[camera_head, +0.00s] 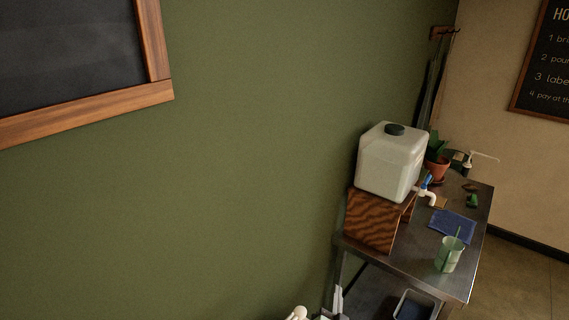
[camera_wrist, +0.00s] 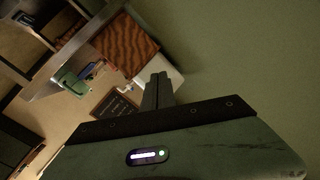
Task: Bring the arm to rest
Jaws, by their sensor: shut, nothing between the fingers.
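My gripper (camera_wrist: 158,76) shows in the wrist view, its two dark fingers together and nothing between them. The fingers point toward a wood-grained stand (camera_wrist: 126,46) and a white container beyond them; they look apart from both, though the distance is hard to judge. In the head view, I cannot clearly make out the gripper; only small pale parts show at the bottom edge.
A metal table (camera_head: 408,262) stands at the right against the green wall. A bin (camera_head: 414,306) is below.

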